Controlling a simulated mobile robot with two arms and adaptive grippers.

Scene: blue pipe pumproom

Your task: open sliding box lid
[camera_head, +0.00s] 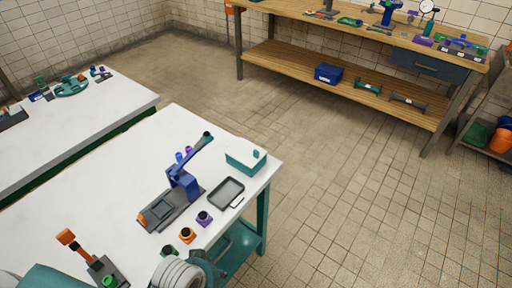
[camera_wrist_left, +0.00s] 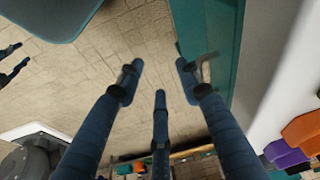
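The sliding box (camera_head: 241,165) is a small teal box with a white lid (camera_head: 244,152) on the far right corner of the white table. A teal upright tab stands at the lid's right end, and the lid looks shut. My left gripper (camera_wrist_left: 160,82) is open and empty in the left wrist view, over the floor beside the table's edge, apart from the box. In the head view its grey and teal arm is at the bottom, and I cannot make out its fingers. Dark fingers at the left of the wrist view look like my right gripper (camera_wrist_left: 17,62), with tips apart.
A dark tray (camera_head: 226,192) and a small white item lie in front of the box. A blue lever device (camera_head: 182,186) stands left of them. Floor to the right is clear.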

